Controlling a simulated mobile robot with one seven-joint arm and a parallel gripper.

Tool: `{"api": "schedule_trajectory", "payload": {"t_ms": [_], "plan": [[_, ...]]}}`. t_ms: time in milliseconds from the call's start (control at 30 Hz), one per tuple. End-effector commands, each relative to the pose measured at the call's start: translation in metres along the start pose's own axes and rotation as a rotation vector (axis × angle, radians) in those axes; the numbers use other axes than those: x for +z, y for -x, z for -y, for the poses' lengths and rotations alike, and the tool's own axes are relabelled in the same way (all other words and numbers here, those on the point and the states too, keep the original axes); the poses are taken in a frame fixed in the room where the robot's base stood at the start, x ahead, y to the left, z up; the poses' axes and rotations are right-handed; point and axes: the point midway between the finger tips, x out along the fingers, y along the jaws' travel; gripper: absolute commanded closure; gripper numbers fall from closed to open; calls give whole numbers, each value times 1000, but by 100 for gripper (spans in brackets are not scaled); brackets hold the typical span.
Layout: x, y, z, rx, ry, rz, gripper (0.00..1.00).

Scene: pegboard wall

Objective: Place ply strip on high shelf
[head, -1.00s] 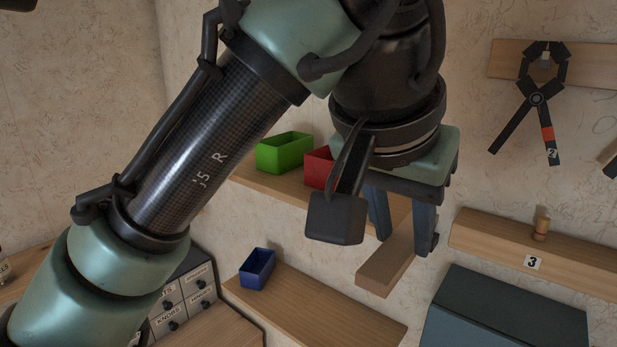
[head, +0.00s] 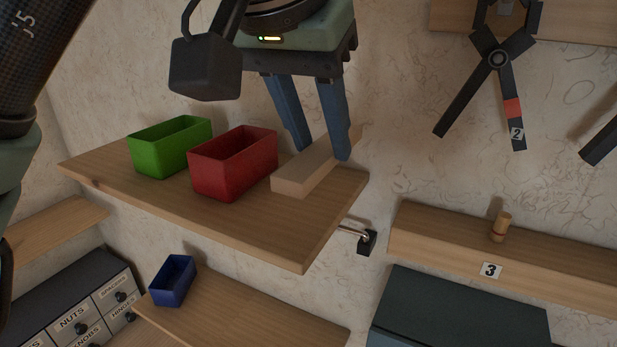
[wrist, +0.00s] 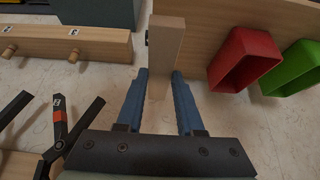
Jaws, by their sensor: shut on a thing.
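The ply strip (head: 300,179) is a pale wooden bar, held between the blue fingers of my gripper (head: 322,154). It is over the right part of the high shelf (head: 240,217), to the right of the red bin. I cannot tell whether its underside touches the shelf. In the wrist view the strip (wrist: 166,42) points away from my gripper (wrist: 160,76), with its far part over the shelf board (wrist: 205,30).
A red bin (head: 235,165) and a green bin (head: 168,148) stand on the high shelf. A lower shelf (head: 240,310) holds a blue bin (head: 172,281). Pliers (head: 498,60) hang at the upper right. A peg rail (head: 560,254) and a dark box (head: 460,315) are below right.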

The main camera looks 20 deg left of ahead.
Motion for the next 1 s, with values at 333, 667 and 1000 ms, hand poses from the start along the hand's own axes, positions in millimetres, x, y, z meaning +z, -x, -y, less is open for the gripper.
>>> {"api": "schedule_trajectory", "payload": {"t_ms": [333,667,1000], "plan": [[17,-29,0,-1,0,1,100],[33,-56,0,-2,1,0,100],[33,-57,0,0,1,1,62]]}}
